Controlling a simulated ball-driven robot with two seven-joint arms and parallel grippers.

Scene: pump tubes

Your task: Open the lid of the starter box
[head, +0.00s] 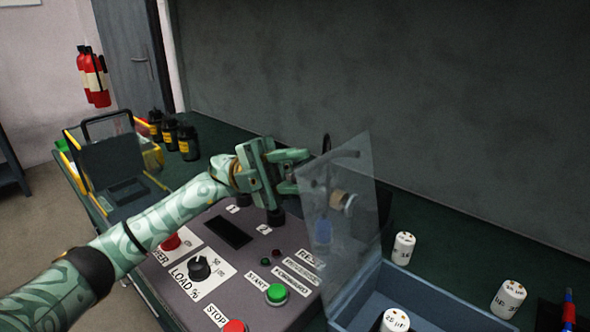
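The starter box (372,291) is a blue-grey open-topped box at the lower right. Its clear lid (350,240) stands raised and steeply tilted along the box's left side, with a grey bar near its top edge. My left gripper (303,171) is just left of the lid's upper part, above the control panel. Its two fingers show a gap between them and hold nothing that I can see. Whether a fingertip touches the lid is unclear. The box's inside is partly visible; its near part is cut off by the frame. My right gripper is not in view.
The grey control panel (215,270) has a black knob (199,268), a green button (276,294) and a red button (234,327). White cylinders (403,248) stand around the box. A yellow-edged case (112,165) and black bottles (188,143) stand at the back left.

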